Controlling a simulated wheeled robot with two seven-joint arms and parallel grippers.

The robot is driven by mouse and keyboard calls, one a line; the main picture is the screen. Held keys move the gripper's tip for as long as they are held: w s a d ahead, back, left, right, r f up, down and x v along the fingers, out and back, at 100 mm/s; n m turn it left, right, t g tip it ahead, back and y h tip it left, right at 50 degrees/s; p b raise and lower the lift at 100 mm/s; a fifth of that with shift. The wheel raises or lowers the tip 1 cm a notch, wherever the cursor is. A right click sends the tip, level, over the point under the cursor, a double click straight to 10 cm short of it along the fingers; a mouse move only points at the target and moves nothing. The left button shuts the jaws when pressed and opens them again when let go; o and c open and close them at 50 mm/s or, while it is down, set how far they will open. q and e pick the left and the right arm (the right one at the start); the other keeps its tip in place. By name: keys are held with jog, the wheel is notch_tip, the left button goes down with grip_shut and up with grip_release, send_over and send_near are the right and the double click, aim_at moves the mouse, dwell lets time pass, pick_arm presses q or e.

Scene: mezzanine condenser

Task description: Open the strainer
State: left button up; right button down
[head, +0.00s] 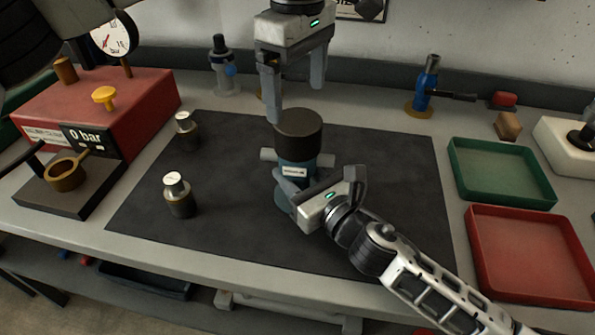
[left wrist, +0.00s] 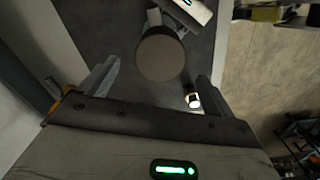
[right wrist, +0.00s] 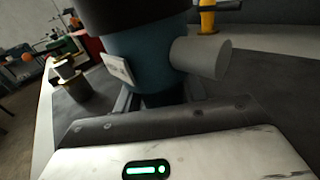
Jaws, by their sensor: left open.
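The strainer (head: 296,150) stands upright on the dark mat, with a dark brown round cap, a teal body with a white label and grey side stubs. The cap (left wrist: 160,57) lies between the open fingers in the left wrist view. My left gripper (head: 295,102) points down over the cap, open and empty, with gaps at both sides. My right gripper (head: 318,182) comes in low from the front right, its fingers around the teal body (right wrist: 150,55), and looks shut on it. The fingertips are hidden behind the body in the right wrist view.
Two small metal-topped cylinders (head: 179,195) stand left on the mat (head: 240,240). A red gauge unit (head: 135,105) reading "0 bar" is at the left. A green tray (head: 505,195) and a red tray (head: 530,285) are at the right. A blue valve (head: 427,88) stands behind.

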aim_at(298, 120)
pick_arm(q)
jog(key=m, duration=0.4)
jog(key=shift+m, duration=0.4)
pick_arm(e)
jog(key=shift+r, duration=0.25)
pick_arm(q)
jog(key=m, duration=1.2)
jog(key=shift+m, duration=0.4)
pick_arm(e)
jog(key=shift+r, duration=0.1)
pick_arm(q)
jog(key=shift+f, duration=0.55)
notch_tip(298, 120, down, 7)
